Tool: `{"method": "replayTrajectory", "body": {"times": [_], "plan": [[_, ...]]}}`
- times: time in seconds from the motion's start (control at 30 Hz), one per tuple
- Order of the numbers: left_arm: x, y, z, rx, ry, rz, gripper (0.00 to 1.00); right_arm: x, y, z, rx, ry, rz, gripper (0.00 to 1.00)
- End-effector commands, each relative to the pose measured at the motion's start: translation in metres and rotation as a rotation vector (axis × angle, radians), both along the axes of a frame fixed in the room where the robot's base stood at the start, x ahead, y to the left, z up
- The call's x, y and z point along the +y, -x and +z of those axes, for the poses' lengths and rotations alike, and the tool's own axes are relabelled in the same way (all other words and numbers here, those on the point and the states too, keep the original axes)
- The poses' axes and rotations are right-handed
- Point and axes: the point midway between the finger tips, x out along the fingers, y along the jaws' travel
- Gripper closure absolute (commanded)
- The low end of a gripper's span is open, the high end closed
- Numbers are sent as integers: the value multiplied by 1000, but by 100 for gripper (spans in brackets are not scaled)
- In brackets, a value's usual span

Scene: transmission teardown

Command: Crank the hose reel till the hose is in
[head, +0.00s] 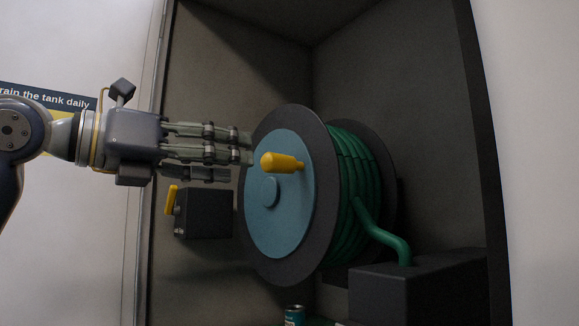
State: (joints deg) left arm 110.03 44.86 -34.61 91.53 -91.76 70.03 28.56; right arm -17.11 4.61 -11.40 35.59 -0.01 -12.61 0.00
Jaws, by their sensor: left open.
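The hose reel (258,222) stands in an open cabinet, with dark flanges and a blue disc on its face. A yellow crank handle (283,162) sticks out from the upper part of the disc. Green hose (352,180) is wound on the drum, and one length runs down to a dark box at lower right. My left gripper (250,148) comes in from the left, open, its fingertips just left of the handle and in front of the reel's rim. I cannot tell whether they touch the handle. My right gripper is not in view.
A dark box with a yellow lever (171,200) is on the cabinet's left wall, below my left gripper. The dark box (415,290) fills the lower right. A teal can (294,315) stands below the reel. A sign (45,95) is behind my arm.

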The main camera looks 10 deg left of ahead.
Motion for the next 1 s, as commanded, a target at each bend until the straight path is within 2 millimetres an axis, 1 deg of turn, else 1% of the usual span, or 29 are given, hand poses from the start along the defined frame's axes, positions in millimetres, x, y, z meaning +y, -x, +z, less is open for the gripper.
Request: {"method": "replayTrajectory", "body": {"times": [0.03,0.07,0.17,0.3,0.43,0.6,0.9,0.97,1.0], "plan": [[-8,-7,1,5,-2,-4,53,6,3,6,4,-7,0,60],[-12,-11,1,6,-3,-4,53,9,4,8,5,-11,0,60],[-25,-26,2,7,-1,-4,53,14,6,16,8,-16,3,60],[-43,-45,3,6,1,-4,53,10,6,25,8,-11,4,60],[-55,-59,2,6,1,-3,53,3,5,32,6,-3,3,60],[-63,-68,1,4,3,-2,53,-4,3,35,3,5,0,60],[-64,-70,0,4,2,-1,53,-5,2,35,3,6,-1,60],[-64,-70,0,4,2,-1,66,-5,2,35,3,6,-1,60],[-64,-70,0,4,2,-1,75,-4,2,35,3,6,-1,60]]}}
